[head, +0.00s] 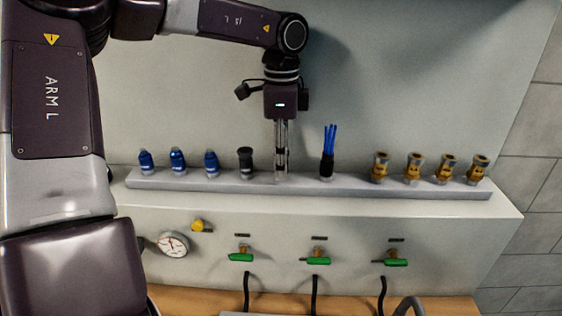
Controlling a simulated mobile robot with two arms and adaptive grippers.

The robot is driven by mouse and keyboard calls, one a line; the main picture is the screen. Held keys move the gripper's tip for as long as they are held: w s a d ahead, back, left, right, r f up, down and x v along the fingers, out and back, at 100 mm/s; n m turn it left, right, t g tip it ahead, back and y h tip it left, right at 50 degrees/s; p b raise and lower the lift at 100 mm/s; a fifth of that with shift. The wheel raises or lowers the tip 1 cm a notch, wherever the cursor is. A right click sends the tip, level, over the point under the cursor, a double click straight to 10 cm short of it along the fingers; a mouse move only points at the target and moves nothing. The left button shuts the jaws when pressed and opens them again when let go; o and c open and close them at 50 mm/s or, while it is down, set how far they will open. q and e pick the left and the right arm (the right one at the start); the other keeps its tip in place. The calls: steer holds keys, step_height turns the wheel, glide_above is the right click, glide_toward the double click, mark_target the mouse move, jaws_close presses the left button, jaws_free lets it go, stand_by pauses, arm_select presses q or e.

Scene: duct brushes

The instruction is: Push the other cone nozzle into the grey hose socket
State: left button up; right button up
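My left gripper (282,176) points straight down at the grey ledge, between a black nozzle-like piece (246,162) and a black holder with blue bristles (328,160). Its fingers look close together, with a dark strip between them. I cannot tell whether they hold a piece. The black piece stands upright on the ledge, flared at the top, just left of the gripper and apart from it. I cannot tell for certain which piece is the other cone nozzle. My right gripper is out of view.
The ledge (230,184) also bears three blue fittings (178,161) at left and several brass fittings (413,168) at right. Below are a round gauge (173,244), green-handled valves (317,260) and black hoses (314,293). The wall above the right half is clear.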

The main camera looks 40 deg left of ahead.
arm_select(q)
jaws_close()
steer(key=shift+r, duration=0.15)
steer(key=shift+w+r+p, duration=0.1)
steer(key=shift+r+p, duration=0.2)
steer(key=shift+r, duration=0.65)
steer(key=shift+r+p, duration=1.4)
steer(key=shift+r, duration=0.55)
